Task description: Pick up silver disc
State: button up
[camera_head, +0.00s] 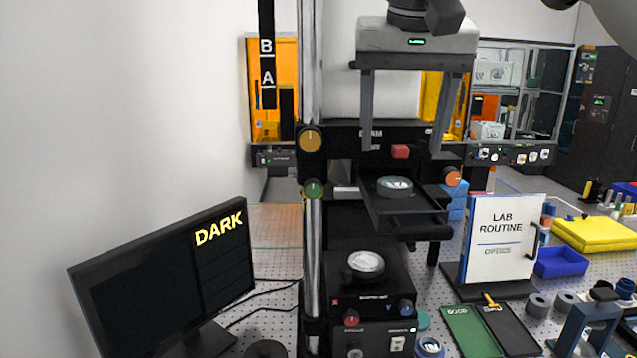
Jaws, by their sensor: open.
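A round silver disc (366,262) lies on the black lower stage of the interferometer, its face bright and grey. A second round piece (395,185), pale and greenish-silver in a dark rim, sits on the black upper shelf (415,215). I cannot tell for sure which one is the silver disc of the task. My gripper (403,150) points down with its fingers wide apart, and nothing shows between them. In the picture it is just above the upper round piece and well above the lower disc. The depth between them is hard to judge.
A chrome column (312,230) stands left of the stages. A monitor (165,275) reading DARK is at the left. A LAB ROUTINE board (503,240), a green tray (472,330) and a blue bin (562,262) are at the right. Knobs stick out around the instrument.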

jog(key=d+p+v, duration=0.1)
jog(key=p+v, duration=0.1)
jog(key=v, duration=0.7)
jog(key=n+b, duration=0.2)
jog(key=b, duration=0.1)
send_over(396, 182)
jog(key=s, duration=0.3)
jog(key=shift+y, duration=0.4)
jog(key=f, duration=1)
jog(key=shift+w+d+f, duration=0.2)
jog(key=shift+d+f, duration=0.1)
jog(key=shift+d, duration=0.05)
jog(key=shift+a+x, duration=0.2)
jog(key=shift+x, duration=1.15)
jog(key=shift+a+x, duration=0.2)
jog(key=shift+x, duration=1.15)
jog(key=shift+s, duration=0.2)
jog(key=shift+c, duration=0.4)
jog(key=c, duration=1.1)
